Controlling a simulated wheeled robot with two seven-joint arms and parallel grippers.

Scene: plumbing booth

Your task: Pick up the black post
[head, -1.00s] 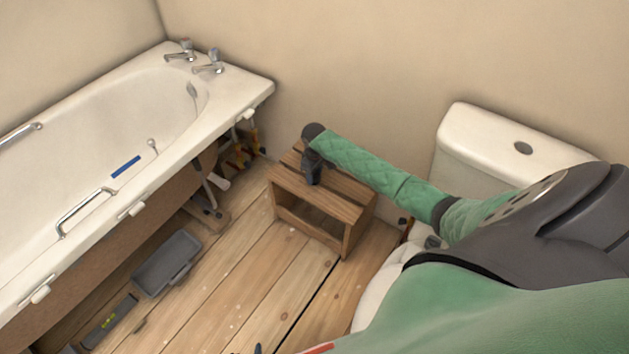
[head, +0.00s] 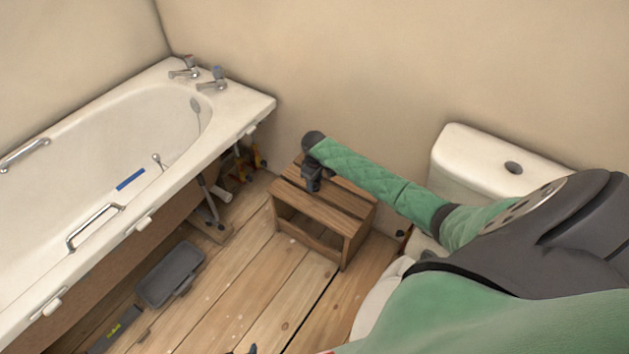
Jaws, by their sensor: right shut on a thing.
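My right gripper (head: 312,182) is dark and points down over the left part of a slatted wooden stool (head: 348,208). It is shut on a small dark thing, which I take to be the black post. The post is mostly hidden by the fingers and blends with them, so its outline is unclear. I cannot tell whether it touches the stool top.
A white bathtub (head: 235,114) with taps fills the left. Tools and a grey tray (head: 171,273) lie on the floor beside it. A white toilet cistern (head: 470,150) stands to the right. Floorboards (head: 250,300) in front of the stool are clear.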

